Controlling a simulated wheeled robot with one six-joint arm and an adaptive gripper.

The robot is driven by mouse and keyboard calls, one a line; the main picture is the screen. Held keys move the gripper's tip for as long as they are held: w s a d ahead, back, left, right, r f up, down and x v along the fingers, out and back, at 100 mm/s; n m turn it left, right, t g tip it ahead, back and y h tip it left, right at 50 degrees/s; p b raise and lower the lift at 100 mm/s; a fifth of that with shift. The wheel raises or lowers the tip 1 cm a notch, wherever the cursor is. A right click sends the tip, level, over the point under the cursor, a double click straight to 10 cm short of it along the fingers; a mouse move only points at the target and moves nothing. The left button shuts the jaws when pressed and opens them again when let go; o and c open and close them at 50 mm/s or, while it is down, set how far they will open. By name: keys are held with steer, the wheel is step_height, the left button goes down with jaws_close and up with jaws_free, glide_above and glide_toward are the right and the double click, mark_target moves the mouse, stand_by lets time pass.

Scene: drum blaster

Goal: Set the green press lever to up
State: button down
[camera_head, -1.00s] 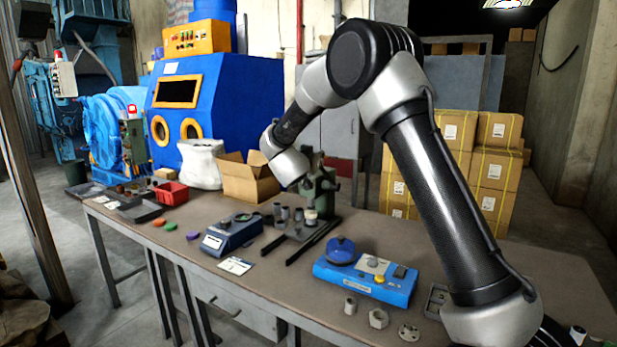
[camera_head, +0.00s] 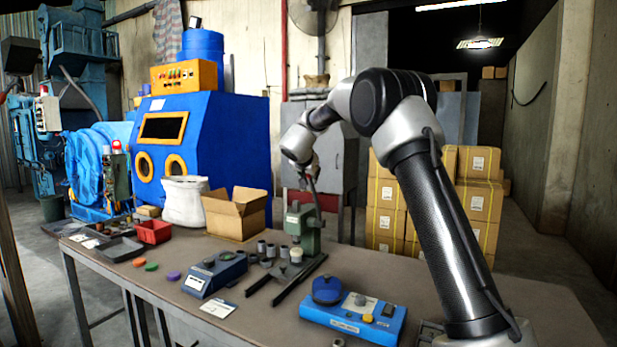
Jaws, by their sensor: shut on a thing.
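The green arbor press (camera_head: 304,232) stands on the workbench, right of the open cardboard box. Its thin lever (camera_head: 314,187) rises from the press head, near upright, up to my gripper. My gripper (camera_head: 309,168) is above the press, at the upper end of the lever, and is shut on it. The fingers are small and partly hidden by my wrist, so the exact grip is hard to see.
The workbench (camera_head: 440,283) holds a blue tester (camera_head: 355,318), a blue-grey device (camera_head: 215,272), small grey cylinders (camera_head: 266,248) and a red bin (camera_head: 154,231). An open cardboard box (camera_head: 236,213) sits left of the press. Stacked cartons (camera_head: 470,200) stand behind the bench.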

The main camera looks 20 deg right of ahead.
steer(key=shift+w+d+r, duration=0.1)
steer(key=shift+r, duration=0.25)
steer(key=c, duration=1.5)
jaws_free()
steer(key=shift+c, duration=0.2)
steer(key=o, duration=0.5)
steer(key=shift+f, duration=0.2)
steer(key=shift+c, duration=0.2)
steer(key=v, duration=1.2)
